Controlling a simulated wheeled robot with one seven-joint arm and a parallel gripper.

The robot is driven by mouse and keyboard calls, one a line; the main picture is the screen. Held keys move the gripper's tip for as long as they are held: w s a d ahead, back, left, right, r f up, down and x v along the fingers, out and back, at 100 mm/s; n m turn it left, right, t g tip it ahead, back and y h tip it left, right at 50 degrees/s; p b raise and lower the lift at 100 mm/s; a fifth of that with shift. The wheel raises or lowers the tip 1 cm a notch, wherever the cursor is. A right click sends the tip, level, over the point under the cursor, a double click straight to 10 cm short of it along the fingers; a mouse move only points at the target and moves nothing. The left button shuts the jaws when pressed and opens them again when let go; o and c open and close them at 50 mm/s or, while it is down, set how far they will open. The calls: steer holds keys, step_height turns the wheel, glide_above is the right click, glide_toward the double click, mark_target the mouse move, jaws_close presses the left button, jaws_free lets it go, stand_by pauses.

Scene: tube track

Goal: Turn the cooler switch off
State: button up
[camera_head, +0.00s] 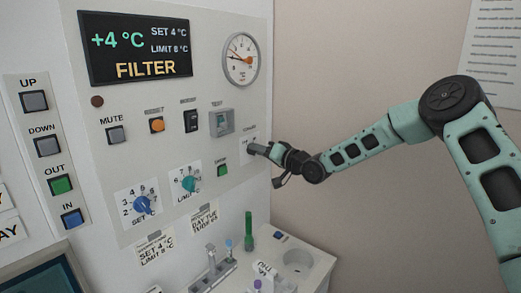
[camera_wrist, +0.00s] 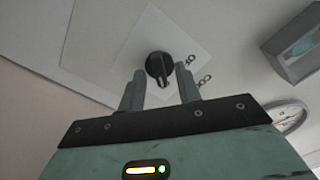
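The cooler switch is a black rotary knob (camera_wrist: 158,67) on a pale square plate (camera_wrist: 180,38) in the wrist view. A light mark on its handle points toward the bottom of that picture. My gripper (camera_wrist: 160,72) is open, with one finger on each side of the knob and gaps showing between. I cannot tell how deep the tips reach. In the head view my gripper (camera_head: 258,150) is at the panel's right edge and hides the knob; part of its label plate (camera_head: 249,136) shows above.
Below stands a white bench with a green tube (camera_head: 249,230) and racks.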

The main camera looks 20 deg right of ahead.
jaws_close()
steer(key=shift+f+b, duration=0.1)
steer(key=shift+b, duration=0.3)
steer(key=shift+s+a+n+b, duration=0.1)
steer(key=shift+a+n+b, duration=0.05)
steer(key=shift+n+b, duration=8.65)
steer(key=shift+m+b, duration=0.7)
steer(key=shift+b, duration=0.25)
